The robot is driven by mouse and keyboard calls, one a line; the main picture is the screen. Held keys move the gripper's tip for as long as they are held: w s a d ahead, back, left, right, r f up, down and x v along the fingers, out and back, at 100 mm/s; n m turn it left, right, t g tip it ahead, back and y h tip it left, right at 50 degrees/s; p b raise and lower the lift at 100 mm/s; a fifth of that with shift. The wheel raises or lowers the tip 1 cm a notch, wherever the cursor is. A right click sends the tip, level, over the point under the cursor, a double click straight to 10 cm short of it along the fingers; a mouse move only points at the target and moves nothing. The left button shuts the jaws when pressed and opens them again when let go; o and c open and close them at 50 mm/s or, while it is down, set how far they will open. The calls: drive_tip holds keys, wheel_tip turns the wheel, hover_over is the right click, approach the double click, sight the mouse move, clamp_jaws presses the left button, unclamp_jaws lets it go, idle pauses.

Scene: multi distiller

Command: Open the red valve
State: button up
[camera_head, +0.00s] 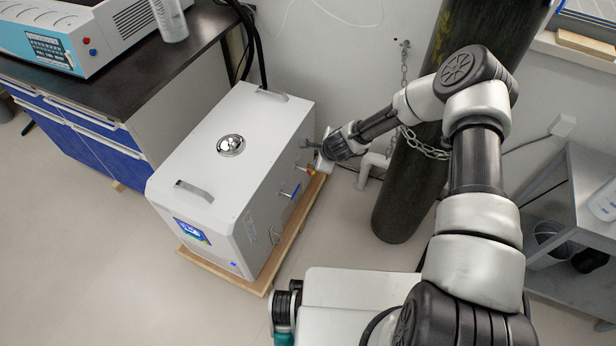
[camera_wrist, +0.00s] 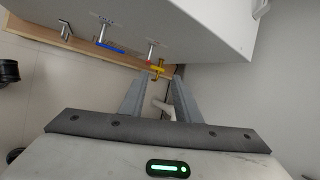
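The red valve is a small red part (camera_wrist: 150,62) on a metal pipe at the side of the white machine. A yellow fitting (camera_wrist: 157,68) sits next to it. In the head view they show as a small orange-yellow spot (camera_head: 311,171) near the machine's far right corner. My gripper (camera_wrist: 158,78) is open, its two fingers apart and pointing at the machine's side. The yellow fitting shows at the gap between the fingertips, with the red part just beyond. I cannot tell whether either finger touches. In the head view my gripper (camera_head: 315,150) is close beside the valve.
A blue-handled valve (camera_wrist: 110,47) is on the same side of the white machine (camera_head: 235,160). The machine stands on a wooden base (camera_head: 262,287). A dark gas cylinder (camera_head: 405,200) with a chain stands close to my arm. Open floor lies at the front left.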

drive_tip(key=m, duration=0.2)
approach(309, 172)
drive_tip(key=b+x, duration=0.6)
drive_tip(key=x, duration=0.3)
drive_tip(key=shift+s+a+f, duration=0.1)
drive_tip(key=shift+s+f, duration=0.05)
drive_tip(key=shift+w+a+f+b, duration=0.25)
drive_tip(key=shift+w+f+b, duration=0.25)
drive_tip(key=shift+b, duration=0.15)
clamp_jaws()
